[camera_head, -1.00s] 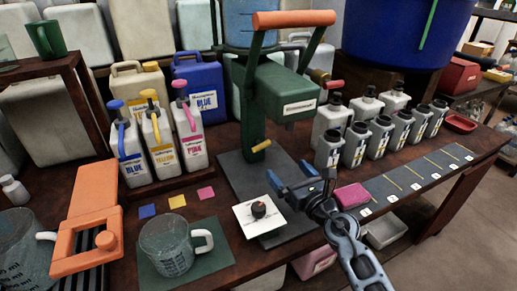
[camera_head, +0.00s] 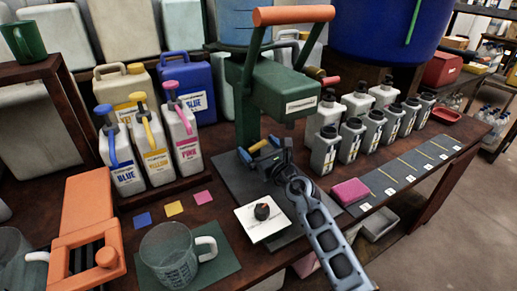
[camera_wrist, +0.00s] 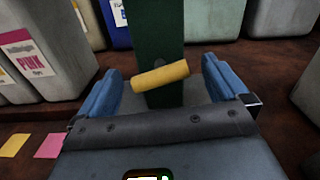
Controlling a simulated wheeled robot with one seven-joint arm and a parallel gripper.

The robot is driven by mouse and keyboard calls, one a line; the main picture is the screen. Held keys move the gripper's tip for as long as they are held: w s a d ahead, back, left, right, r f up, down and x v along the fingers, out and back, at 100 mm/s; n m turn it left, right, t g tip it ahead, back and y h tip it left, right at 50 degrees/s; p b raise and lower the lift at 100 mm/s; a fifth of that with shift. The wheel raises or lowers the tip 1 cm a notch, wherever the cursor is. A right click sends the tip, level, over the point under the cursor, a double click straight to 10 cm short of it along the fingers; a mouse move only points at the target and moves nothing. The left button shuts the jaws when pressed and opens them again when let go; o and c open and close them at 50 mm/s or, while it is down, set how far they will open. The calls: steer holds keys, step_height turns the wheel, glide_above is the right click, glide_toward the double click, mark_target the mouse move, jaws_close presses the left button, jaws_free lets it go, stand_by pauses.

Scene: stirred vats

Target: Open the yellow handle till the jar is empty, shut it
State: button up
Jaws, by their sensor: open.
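The yellow handle (camera_wrist: 160,76) sticks out from the green column of the press-like machine (camera_head: 287,87). It is a short yellow bar, slightly tilted in the wrist view. My gripper (camera_wrist: 150,88) is open, with one blue finger on each side of the handle; the fingers look apart from it. In the head view my gripper (camera_head: 262,156) is at the foot of the column, and the handle (camera_head: 258,146) is partly hidden there. A clear blue-tinted jar (camera_head: 246,32) sits on top of the machine, cut off by the picture edge; its level is hard to tell.
A white plate with a black knob (camera_head: 262,212) lies in front of the machine. Pump bottles (camera_head: 157,146) stand at left, several grey bottles (camera_head: 352,139) at right. A clear measuring cup (camera_head: 168,256) stands on a green mat. A pink sponge (camera_head: 350,191) lies right of my arm.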

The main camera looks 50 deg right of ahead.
steer(key=shift+w, duration=0.2)
steer(key=c, duration=0.9)
steer(key=shift+r+m+p, duration=0.2)
steer(key=shift+m+p, duration=0.4)
steer(key=shift+p, duration=0.15)
steer(key=shift+f+m+p, duration=0.2)
steer(key=shift+m+p, duration=0.25)
steer(key=shift+m, duration=0.55)
steer(key=o, duration=0.9)
steer(key=shift+v, duration=3.95)
